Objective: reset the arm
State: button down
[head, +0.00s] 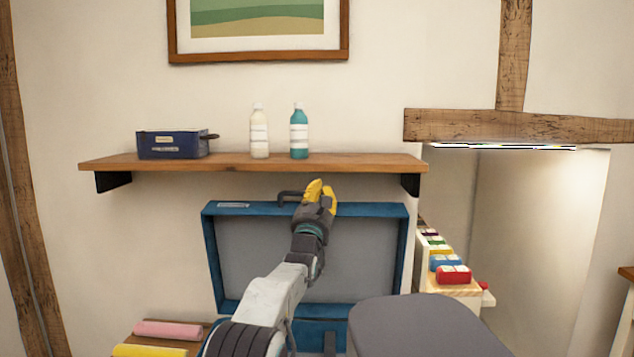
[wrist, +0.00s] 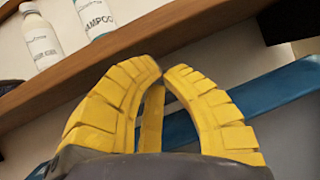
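My gripper (head: 318,186) is raised in front of the open lid of a blue case (head: 405,255), just below the wall shelf (head: 330,163). In the wrist view its yellow fingers (wrist: 162,70) curve in until the tips almost meet, with nothing held between them. My arm reaches up from the bottom of the head view and hides part of the case and its grey lining. I cannot tell from these frames whether the gripper touches the lid's top edge.
A dark blue box (head: 172,145), a cream bottle (head: 259,134) and a teal bottle (head: 299,134) stand on the shelf. Pink (head: 168,330) and yellow (head: 150,351) rolls lie at lower left. Several coloured items, including a red one (head: 453,274), line a ledge at right.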

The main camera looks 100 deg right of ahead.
jog(key=shift+w+a+r, duration=0.3)
jog(key=shift+a+r, duration=0.6)
jog(key=shift+r, duration=0.05)
jog(key=shift+w+a+r, duration=0.3)
jog(key=shift+a+r, duration=0.6)
